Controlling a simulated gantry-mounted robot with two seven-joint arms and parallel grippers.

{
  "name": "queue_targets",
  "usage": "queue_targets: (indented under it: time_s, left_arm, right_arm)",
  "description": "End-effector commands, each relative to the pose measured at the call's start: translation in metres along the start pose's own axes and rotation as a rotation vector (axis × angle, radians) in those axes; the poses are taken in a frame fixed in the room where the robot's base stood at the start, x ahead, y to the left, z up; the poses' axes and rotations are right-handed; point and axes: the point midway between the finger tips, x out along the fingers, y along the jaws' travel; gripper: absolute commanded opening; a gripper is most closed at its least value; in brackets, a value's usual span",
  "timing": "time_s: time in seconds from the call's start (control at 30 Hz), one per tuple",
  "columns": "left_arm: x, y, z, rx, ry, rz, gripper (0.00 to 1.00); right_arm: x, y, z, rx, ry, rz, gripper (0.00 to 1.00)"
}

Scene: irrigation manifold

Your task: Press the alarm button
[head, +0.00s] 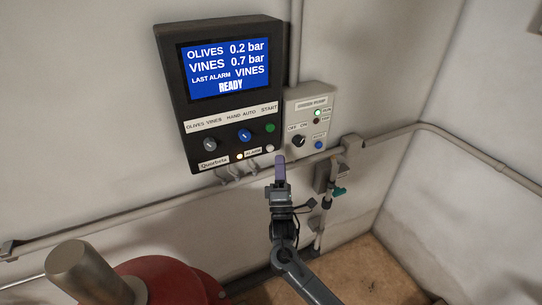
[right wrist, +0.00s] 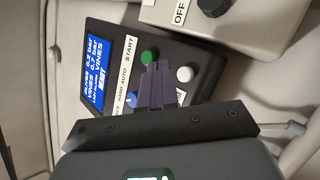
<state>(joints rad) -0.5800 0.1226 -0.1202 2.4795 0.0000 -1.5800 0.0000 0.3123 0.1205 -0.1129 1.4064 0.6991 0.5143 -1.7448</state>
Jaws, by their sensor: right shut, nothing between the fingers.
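The black control box (head: 215,95) hangs on the wall with a blue screen. Its lower right corner has a white button (head: 269,148) beside the ALARM label (head: 253,153), with a small lit lamp (head: 240,156) left of the label. My right gripper (head: 281,161) is shut and empty, its purple fingers pointing up just below and right of the white button. In the right wrist view the white button (right wrist: 185,74) shows right of the fingertips (right wrist: 156,68), apart from them in the picture; the gap in depth is unclear. My left gripper is not in view.
A pipe (head: 130,214) runs below along the wall. A red rounded object (head: 165,279) stands at lower left.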

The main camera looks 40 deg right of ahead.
Motion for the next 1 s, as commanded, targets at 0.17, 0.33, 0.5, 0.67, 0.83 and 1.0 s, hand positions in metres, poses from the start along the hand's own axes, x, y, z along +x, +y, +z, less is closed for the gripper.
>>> queue_targets:
  time_s: [0.17,0.33,0.5,0.67,0.83,1.0]
  left_arm:
    - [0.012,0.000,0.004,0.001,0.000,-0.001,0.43]
    - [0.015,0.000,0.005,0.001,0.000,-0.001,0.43]
    - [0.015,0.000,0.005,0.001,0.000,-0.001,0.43]
    - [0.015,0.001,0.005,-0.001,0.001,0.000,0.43]
    - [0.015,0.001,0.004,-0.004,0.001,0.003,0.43]
    - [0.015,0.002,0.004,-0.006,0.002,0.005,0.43]
  right_arm:
    - [0.010,-0.009,-0.008,0.000,0.000,0.001,0.00]
    - [0.016,-0.012,-0.011,0.000,0.000,0.000,0.00]
    - [0.017,-0.012,-0.012,0.000,0.000,-0.001,0.00]
    - [0.017,-0.012,-0.012,0.000,0.000,-0.001,0.00]
    - [0.017,-0.012,-0.012,0.000,0.000,-0.001,0.00]
    - [0.017,-0.012,-0.012,0.000,0.000,-0.001,0.00]
